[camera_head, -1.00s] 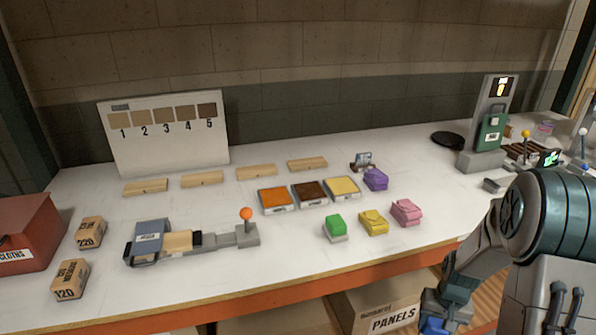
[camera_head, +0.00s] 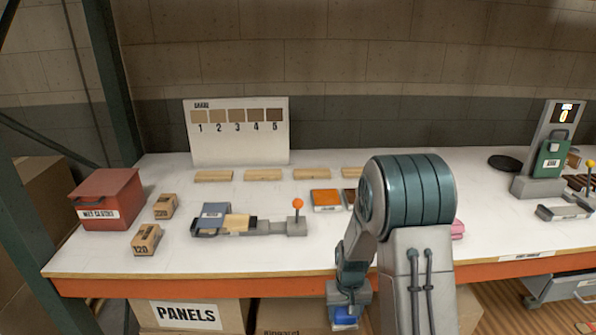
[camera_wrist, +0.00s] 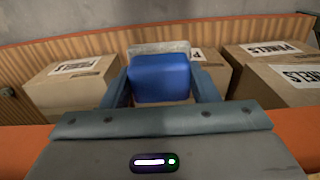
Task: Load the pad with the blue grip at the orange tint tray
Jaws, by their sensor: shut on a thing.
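My gripper (camera_wrist: 160,92) is shut on the pad with the blue grip (camera_wrist: 160,78), seen between its fingers in the wrist view. The blue grip also shows low in the head view (camera_head: 344,318), in front of the table edge and below the tabletop. A pale pad edge shows beyond the grip in the wrist view. The orange tint tray (camera_head: 326,197) stands on the table, left of my arm. A dark brown tray (camera_head: 350,198) beside it is partly hidden by my arm. The yellow tray is hidden.
A clamp fixture with an orange-knobbed lever (camera_head: 298,205) stands left of the orange tray. A red cloth box (camera_head: 106,200) and two small cartons (camera_head: 146,239) are further left. A pink pad (camera_head: 458,230) shows right of my arm. Boxes marked PANELS (camera_head: 188,314) sit under the table.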

